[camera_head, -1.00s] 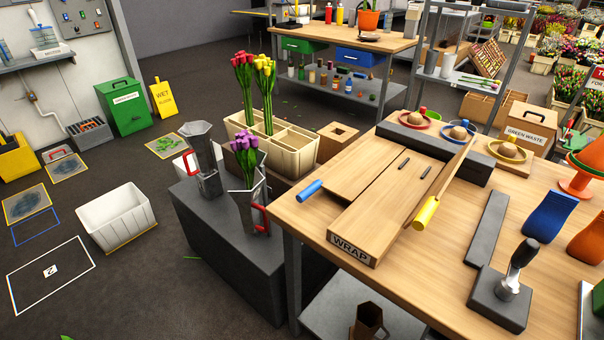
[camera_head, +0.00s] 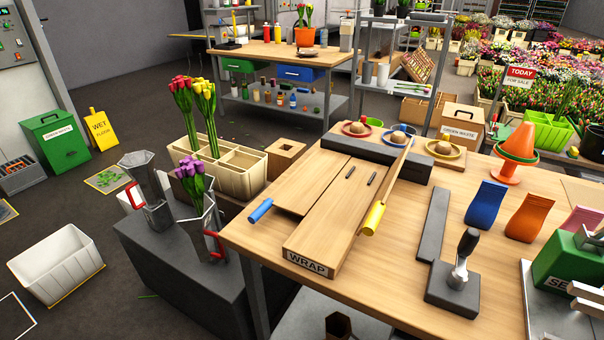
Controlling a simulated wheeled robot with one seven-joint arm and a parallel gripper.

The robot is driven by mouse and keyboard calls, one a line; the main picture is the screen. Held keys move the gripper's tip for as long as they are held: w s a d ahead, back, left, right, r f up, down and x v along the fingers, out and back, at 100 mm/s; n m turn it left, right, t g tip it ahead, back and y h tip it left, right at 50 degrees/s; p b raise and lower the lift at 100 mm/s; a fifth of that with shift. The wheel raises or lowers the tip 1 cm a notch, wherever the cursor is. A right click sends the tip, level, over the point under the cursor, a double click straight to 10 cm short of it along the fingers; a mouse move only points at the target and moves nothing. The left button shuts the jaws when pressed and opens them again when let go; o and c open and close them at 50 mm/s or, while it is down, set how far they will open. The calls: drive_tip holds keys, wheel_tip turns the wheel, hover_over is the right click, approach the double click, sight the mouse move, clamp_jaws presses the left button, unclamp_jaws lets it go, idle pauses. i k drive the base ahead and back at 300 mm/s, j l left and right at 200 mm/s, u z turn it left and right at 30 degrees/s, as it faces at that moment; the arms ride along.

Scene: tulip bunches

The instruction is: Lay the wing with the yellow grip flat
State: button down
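The wrap board (camera_head: 318,232) lies on the wooden worktable, with a "WRAP" label on its front end. The wing with the yellow grip (camera_head: 392,180) runs along the board's right side. It shows as a narrow strip and appears to stand up on edge rather than lie flat. Its yellow grip (camera_head: 374,217) is at the near end. The other wing (camera_head: 310,185), with a blue grip (camera_head: 260,210), lies flat on the left. Two small dark pegs (camera_head: 371,179) are on the middle panel. My gripper is not in view.
A dark bar (camera_head: 378,158) lies behind the board. A dark strip (camera_head: 433,225) and a block with a black-handled tool (camera_head: 455,290) are to the right. Blue (camera_head: 486,205) and orange (camera_head: 529,217) packets stand farther right.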

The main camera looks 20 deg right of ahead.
sight(368, 226)
drive_tip(key=i+j+z, duration=0.2)
drive_tip(key=z, duration=0.2)
drive_tip(key=i+j+z, duration=0.4)
